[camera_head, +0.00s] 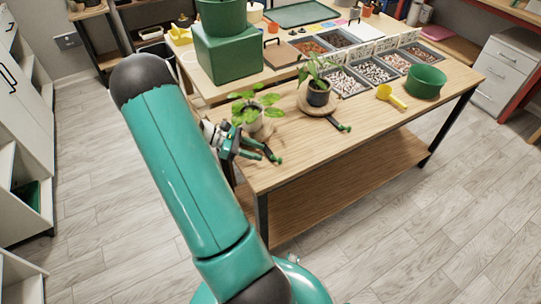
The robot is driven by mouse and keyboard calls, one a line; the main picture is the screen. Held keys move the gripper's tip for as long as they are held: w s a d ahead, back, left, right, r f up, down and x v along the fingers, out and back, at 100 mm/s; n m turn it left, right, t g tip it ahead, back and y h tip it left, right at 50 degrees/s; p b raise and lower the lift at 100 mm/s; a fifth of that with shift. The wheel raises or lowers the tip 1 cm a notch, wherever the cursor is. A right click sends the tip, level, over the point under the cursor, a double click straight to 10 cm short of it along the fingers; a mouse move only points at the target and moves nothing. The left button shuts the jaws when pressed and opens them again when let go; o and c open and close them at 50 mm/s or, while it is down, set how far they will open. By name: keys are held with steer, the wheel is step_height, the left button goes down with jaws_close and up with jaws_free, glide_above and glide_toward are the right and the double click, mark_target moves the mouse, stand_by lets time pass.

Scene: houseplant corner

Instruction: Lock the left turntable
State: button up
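The left turntable (267,131) is on the near left corner of the wooden workbench, mostly hidden under a leafy plant in a pale pot (255,122) and behind my gripper. A green-tipped dark lever (273,156) sticks out toward the bench's near edge, by my gripper. My gripper (243,148) is at the left turntable's near left side, close to the lever. Whether it touches the lever, and whether its fingers are open or shut, is too small to tell. The right turntable (302,104) is a round wooden disc bearing a dark-potted plant (318,93); its green-tipped lever (341,126) points right.
A yellow scoop (390,96) and a green pot (426,82) stand right on the workbench (300,160). Trays of pebbles (376,73) line its back. A large green box (228,55) stands behind the left plant. The bench front between levers and scoop is clear.

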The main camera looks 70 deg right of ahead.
steer(key=shift+v, duration=2.4)
steer(key=w+a+r+m+t, duration=0.1)
steer(key=w+a+r+t, duration=0.5)
steer(key=a, duration=0.4)
steer(key=w+a+r+m+t, duration=0.1)
steer(key=w+a+r+t, duration=0.25)
steer(key=a+r, duration=0.5)
steer(key=s+a+r+t+y, duration=0.1)
steer(key=a+r+t, duration=0.3)
steer(key=a, duration=0.7)
steer(key=s+a+r+t+y, duration=0.2)
steer(key=a+r+t, duration=0.3)
steer(key=a, duration=0.7)
steer(key=shift+s+a, duration=0.2)
steer(key=shift+s, duration=0.4)
steer(key=shift+s+r, duration=0.1)
steer(key=shift+r, duration=0.05)
